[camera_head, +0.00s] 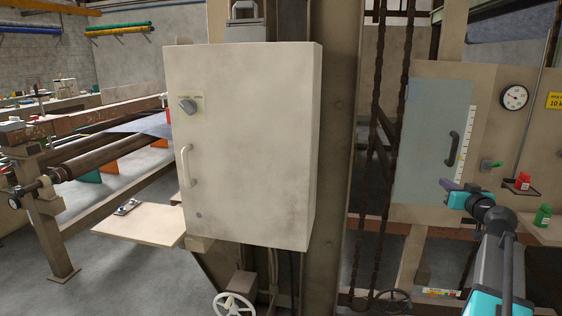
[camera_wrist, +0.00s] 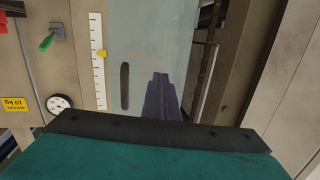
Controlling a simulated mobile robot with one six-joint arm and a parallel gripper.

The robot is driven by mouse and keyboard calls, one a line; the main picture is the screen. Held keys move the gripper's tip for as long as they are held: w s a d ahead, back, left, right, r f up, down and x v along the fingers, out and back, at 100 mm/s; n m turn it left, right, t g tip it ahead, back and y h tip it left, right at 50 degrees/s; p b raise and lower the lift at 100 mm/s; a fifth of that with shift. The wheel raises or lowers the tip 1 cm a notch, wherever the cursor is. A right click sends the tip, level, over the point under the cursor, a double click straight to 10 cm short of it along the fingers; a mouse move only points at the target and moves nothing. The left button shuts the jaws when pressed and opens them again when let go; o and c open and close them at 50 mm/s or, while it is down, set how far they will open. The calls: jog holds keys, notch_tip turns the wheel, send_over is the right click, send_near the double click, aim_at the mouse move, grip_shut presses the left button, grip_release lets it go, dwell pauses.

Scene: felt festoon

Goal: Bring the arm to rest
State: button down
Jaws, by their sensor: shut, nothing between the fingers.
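My gripper (camera_wrist: 160,78) is shut and empty in the wrist view, its dark fingers pressed together. It points toward a blue-grey door panel (camera_wrist: 143,35) with a dark handle (camera_wrist: 125,86); I cannot tell the gap to the panel. In the head view my teal and grey arm (camera_head: 488,255) rises at the lower right, and its wrist end is in front of the lower right of the same blue-grey panel (camera_head: 425,125).
A closed beige cabinet (camera_head: 250,140) stands at centre left, with a small shelf (camera_head: 140,222) beside it. Dark chains (camera_head: 375,120) hang between it and the panel. A red jar (camera_head: 523,181), a green jar (camera_head: 543,215) and a gauge (camera_head: 514,97) are right of the panel.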

jog(key=w+a+f+n+g+y, duration=0.1)
jog(key=w+a+f+g+y, duration=0.15)
jog(key=a+f, duration=0.9)
jog(key=w+a+f+n+g+y, duration=0.1)
jog(key=w+a+f+g+y, duration=0.15)
jog(key=a+f, duration=0.95)
jog(key=s+a+f+n+g+y, duration=0.1)
jog(key=s+a+f, duration=0.2)
jog(key=a+f, duration=0.35)
jog(key=s+a+f+g+p, duration=0.15)
jog(key=a+f, duration=0.25)
jog(key=f, duration=0.6)
jog(key=s+a+f+n+g+y, duration=0.1)
jog(key=s+a+f+g, duration=0.15)
jog(key=a+f, duration=0.4)
jog(key=s+a+f+n+g, duration=0.1)
jog(key=s+a+f+g, duration=0.3)
jog(key=s+f, duration=0.7)
jog(key=s+a+f+g, duration=0.2)
jog(key=s+a+f, duration=0.4)
jog(key=s+f, duration=0.5)
jog(key=s+d+f+g+h, duration=0.1)
jog(key=s+f+g+h, duration=0.2)
jog(key=s, duration=1.3)
jog(key=s+d+r+m+g+h, duration=0.2)
jog(key=s+d+m+g, duration=0.1)
jog(key=s+d, duration=0.2)
jog(key=shift+s+d+g, duration=0.3)
jog(key=shift+s+d, duration=0.1)
jog(key=shift+s, duration=0.8)
